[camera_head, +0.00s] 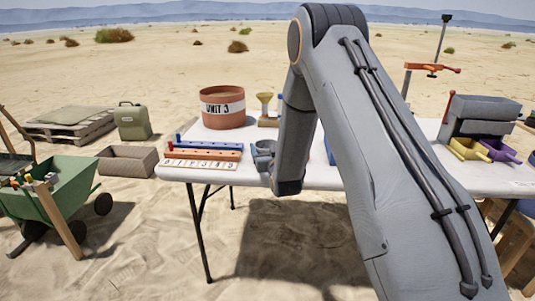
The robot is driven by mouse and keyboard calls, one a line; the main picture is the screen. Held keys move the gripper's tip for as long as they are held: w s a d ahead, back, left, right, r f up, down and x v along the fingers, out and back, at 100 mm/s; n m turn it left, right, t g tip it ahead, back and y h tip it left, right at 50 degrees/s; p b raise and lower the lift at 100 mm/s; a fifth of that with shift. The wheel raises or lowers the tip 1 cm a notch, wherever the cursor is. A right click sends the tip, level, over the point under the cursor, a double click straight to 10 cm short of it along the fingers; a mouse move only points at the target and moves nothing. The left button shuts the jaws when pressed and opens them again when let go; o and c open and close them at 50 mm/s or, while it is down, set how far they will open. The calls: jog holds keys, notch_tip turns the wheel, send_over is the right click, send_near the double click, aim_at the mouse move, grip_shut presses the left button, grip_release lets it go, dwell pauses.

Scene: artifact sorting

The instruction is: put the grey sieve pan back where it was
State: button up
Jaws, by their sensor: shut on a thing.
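My grey arm rises from the lower right, bends at the top and comes down in front of the table (225,176). Its wrist end is low at the table's front edge. Small grey rounded parts show just left of the wrist; I cannot tell whether they belong to my wrist or to something else. My gripper's fingers are hidden, probably behind the forearm, so what they hold does not show. I cannot make out the grey sieve pan for certain; it may be hidden by my arm.
A terracotta "UNIT 3" tub (222,107), a numbered strip (199,164) and a blue-and-orange pegged rack (205,152) are left on the table. A grey stand (483,107) with yellow (468,149) and purple (499,151) bins is right. A green wheelbarrow (70,178) stands left.

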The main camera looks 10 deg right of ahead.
jog(key=shift+f, duration=1.1)
jog(key=shift+f, duration=0.15)
jog(key=o, duration=1.2)
